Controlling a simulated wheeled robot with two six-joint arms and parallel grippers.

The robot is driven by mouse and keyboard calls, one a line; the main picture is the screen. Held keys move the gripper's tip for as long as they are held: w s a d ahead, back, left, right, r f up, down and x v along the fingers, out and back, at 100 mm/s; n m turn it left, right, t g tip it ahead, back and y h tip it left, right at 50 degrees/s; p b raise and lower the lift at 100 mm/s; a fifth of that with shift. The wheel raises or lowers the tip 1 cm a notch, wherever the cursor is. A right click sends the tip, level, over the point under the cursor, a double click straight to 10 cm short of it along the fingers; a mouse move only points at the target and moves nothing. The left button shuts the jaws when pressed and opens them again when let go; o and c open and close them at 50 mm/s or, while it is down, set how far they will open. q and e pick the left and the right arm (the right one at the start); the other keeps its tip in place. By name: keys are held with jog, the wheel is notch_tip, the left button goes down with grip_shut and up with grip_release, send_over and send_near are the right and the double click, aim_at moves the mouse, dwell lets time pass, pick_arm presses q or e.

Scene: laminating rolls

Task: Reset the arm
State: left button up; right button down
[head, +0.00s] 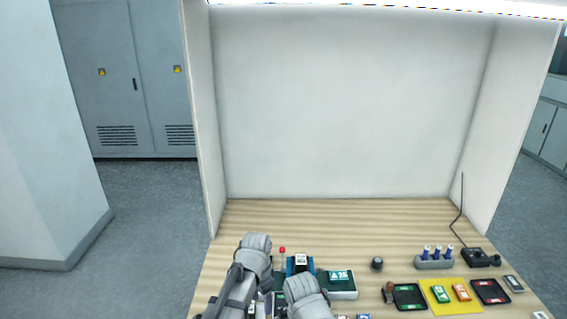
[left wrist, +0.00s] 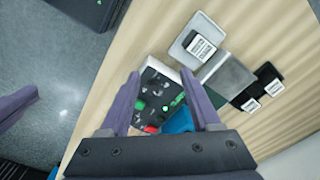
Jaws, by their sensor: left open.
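My left arm (head: 252,257) reaches in at the bottom of the head view, over the left front of the bench. Its jaws are hard to make out there. In the left wrist view my left gripper (left wrist: 161,78) has its two purple fingers spread apart. Nothing is held between them. A dark control box (left wrist: 158,93) with a green button and a red knob lies below and beyond the fingers. A second grey arm part (head: 308,298) shows at the bottom of the head view. A purple part (left wrist: 18,108) at the left edge of the wrist view may be my other gripper; its jaws cannot be judged.
A green-labelled box (head: 338,283) and a dark knob (head: 377,264) stand right of my arm. Further right are a rack with blue-topped vials (head: 434,262), black trays (head: 409,297), a yellow mat (head: 437,309) and a radio with an antenna (head: 476,258). The bench's back is clear.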

pick_arm(q)
jog(key=s+a+n, duration=0.9)
jog(key=a+n, duration=0.1)
jog(key=a, duration=0.1)
jog(key=s+d+f+m+y+b, duration=0.1)
jog(key=s+d+f+m+b, duration=0.2)
jog(key=d, duration=0.8)
notch_tip(320, 180, down, 4)
jog(key=s+b, duration=0.2)
jog(key=b, duration=0.2)
jog(key=shift+d+f+m+b, duration=0.2)
jog(key=shift+m+b, duration=0.1)
jog(key=shift+m, duration=0.1)
